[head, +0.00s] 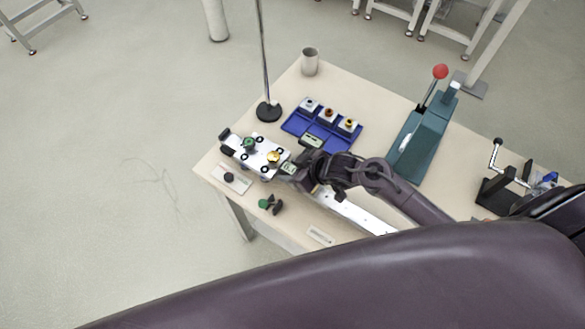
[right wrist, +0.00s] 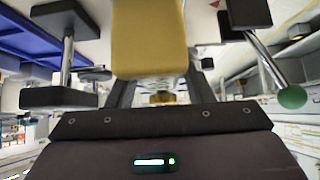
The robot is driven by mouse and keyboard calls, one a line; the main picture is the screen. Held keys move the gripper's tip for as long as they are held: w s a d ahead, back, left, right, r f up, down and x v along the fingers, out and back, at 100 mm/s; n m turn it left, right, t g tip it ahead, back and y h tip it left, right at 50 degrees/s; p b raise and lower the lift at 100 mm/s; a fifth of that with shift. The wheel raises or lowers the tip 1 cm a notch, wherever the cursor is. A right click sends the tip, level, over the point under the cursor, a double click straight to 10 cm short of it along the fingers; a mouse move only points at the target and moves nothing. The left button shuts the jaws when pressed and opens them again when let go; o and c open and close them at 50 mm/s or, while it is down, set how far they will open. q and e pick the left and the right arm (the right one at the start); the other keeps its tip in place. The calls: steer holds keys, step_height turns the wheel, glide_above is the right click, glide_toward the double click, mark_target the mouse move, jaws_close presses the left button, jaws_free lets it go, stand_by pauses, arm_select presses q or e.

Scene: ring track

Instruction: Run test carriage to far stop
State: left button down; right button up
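My right gripper (head: 288,168) is at the carriage's right end. In the right wrist view a yellow block (right wrist: 150,40) fills the middle, in front of the dark fingers. It hides the fingertips, so I cannot tell whether they grip it. Part of the rail is hidden under my right arm. My left gripper is not in view.
A blue tray (head: 293,124) with several small parts lies behind the carriage. A black stand with a rod (head: 268,111), a grey cup (head: 310,61), a teal lever press (head: 425,135) and a crank device (head: 497,190) stand on the table. A green-knobbed black piece (head: 271,204) lies in front.

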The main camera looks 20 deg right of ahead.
mark_target(275, 157)
steer(key=c, duration=0.5)
jaws_close()
steer(key=w+a, duration=0.1)
steer(key=w, duration=0.1)
steer(key=w+a+b, duration=0.1)
steer(key=w+a, duration=0.2)
steer(key=shift+w+a, duration=0.15)
steer(key=shift+w, duration=0.25)
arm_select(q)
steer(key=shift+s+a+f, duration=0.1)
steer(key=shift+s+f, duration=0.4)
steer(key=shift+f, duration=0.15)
arm_select(e)
steer(key=shift+r, duration=0.15)
steer(key=shift+o, duration=1.5)
jaws_free()
steer(key=o, duration=0.4)
steer(key=shift+a, duration=0.15)
steer(key=shift+o, duration=0.2)
